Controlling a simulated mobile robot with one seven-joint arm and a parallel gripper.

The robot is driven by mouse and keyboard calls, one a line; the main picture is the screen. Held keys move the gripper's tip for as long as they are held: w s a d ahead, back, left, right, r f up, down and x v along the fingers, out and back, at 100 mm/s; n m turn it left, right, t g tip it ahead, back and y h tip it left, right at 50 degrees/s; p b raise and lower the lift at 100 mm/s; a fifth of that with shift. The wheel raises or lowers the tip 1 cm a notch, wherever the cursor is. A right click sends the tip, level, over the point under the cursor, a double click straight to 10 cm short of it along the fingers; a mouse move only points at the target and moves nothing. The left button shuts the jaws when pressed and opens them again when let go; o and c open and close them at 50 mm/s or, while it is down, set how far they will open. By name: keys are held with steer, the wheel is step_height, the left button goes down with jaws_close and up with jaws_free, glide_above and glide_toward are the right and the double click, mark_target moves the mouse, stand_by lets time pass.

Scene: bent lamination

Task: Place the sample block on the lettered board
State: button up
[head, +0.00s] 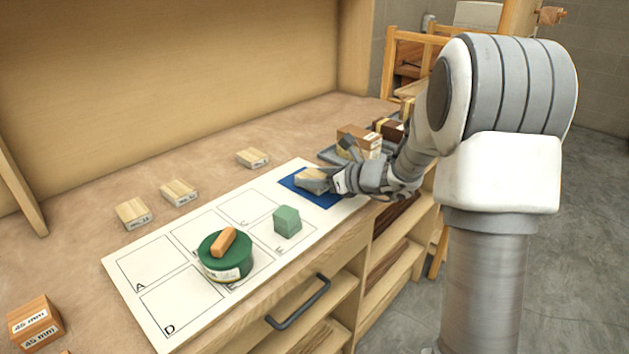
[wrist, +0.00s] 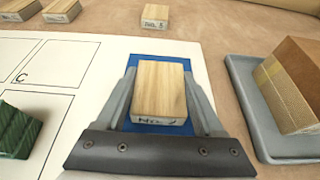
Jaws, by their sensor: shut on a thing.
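My gripper (head: 330,182) is shut on a pale wooden sample block (head: 312,179), one finger on each side. The block has a handwritten number label, hard to read, on its near face in the wrist view (wrist: 160,90). It is over the blue patch (head: 325,199) at the right end of the white lettered board (head: 152,320). I cannot tell whether the block touches the patch. The board has outlined cells; A, C and D are readable. A green round tin (head: 226,262) and a green cube (head: 287,221) stand on front-row cells.
An orange piece (head: 223,242) lies on the tin. Three similar labelled blocks (head: 178,193) lie behind the board. A grey tray (wrist: 255,125) with a brown box (wrist: 297,85) is close to my gripper's right. Wooden blocks marked 45 mm (head: 35,325) are at the front left.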

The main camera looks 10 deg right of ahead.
steer(key=shift+r, duration=0.1)
steer(key=shift+f, duration=0.25)
steer(key=o, duration=1.4)
steer(key=shift+r, duration=0.1)
steer(key=shift+r, duration=0.15)
steer(key=shift+s+d+r, duration=0.2)
steer(key=p+v, duration=0.2)
steer(key=v, duration=0.9)
steer(key=shift+s+d+f+p, duration=0.1)
steer(key=shift+s+p, duration=0.1)
steer(key=shift+p, duration=0.2)
